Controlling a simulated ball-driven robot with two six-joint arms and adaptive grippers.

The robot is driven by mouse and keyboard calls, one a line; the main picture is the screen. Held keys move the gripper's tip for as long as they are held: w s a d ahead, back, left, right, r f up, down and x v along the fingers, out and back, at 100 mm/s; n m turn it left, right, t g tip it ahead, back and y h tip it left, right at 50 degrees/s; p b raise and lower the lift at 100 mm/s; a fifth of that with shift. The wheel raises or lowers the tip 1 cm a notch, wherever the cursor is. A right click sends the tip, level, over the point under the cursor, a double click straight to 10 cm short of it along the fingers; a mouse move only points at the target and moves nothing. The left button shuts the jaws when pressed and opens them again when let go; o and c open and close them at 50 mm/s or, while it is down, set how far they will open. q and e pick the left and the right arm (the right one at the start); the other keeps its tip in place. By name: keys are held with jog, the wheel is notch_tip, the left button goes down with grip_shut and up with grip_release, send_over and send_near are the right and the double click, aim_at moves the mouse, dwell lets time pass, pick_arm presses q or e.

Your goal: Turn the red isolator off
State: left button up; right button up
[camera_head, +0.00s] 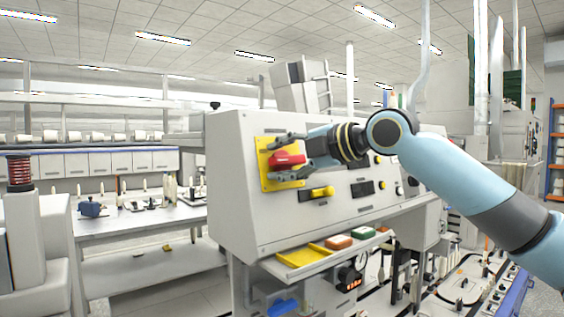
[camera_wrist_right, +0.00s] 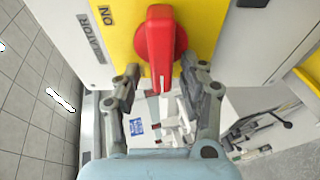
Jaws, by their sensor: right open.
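The red isolator knob (camera_head: 287,160) sits on a yellow plate (camera_head: 267,178) on the front of a light grey machine panel. In the right wrist view the red knob (camera_wrist_right: 160,45) lies between and just beyond my fingertips, its bar lined up with the gripper; "ON" and part of "ISOLATOR" are printed to its left. My right gripper (camera_head: 289,157) is open, with one finger above and one below the knob in the head view. Whether the fingers touch the knob cannot be told. My left gripper is not in view.
A yellow handle (camera_head: 320,192) sticks out of the panel below and right of the isolator. A shelf below holds a yellow tray (camera_head: 304,256), an orange block (camera_head: 338,242) and a green block (camera_head: 363,233). A bench (camera_head: 140,222) stands at left.

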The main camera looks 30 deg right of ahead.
jog(key=o, duration=0.7)
jog(key=r, duration=0.3)
jog(key=w+r, duration=0.1)
jog(key=r, duration=0.5)
jog(key=shift+w, duration=0.3)
jog(key=shift+s+r, duration=0.1)
jog(key=shift+r, duration=0.2)
jog(key=shift+s+d+r, duration=0.25)
jog(key=shift+s, duration=0.15)
jog(key=f, duration=0.1)
jog(key=f+g, duration=0.1)
jog(key=f, duration=0.1)
jog(key=shift+s+d+f+h, duration=0.25)
jog(key=shift+f+h, duration=0.15)
jog(key=shift+c, duration=0.2)
jog(key=shift+s+r, duration=0.15)
jog(key=shift+s, duration=0.65)
jog(key=c, duration=0.7)
jog(key=shift+o, duration=0.2)
jog(key=f+b+v, duration=0.1)
jog(key=b+v, duration=1)
jog(key=b, duration=0.2)
jog(key=shift+s+d+f+g+b, duration=0.2)
jog(key=shift+s+f+g+b, duration=0.05)
jog(key=shift+s+g+b, duration=0.1)
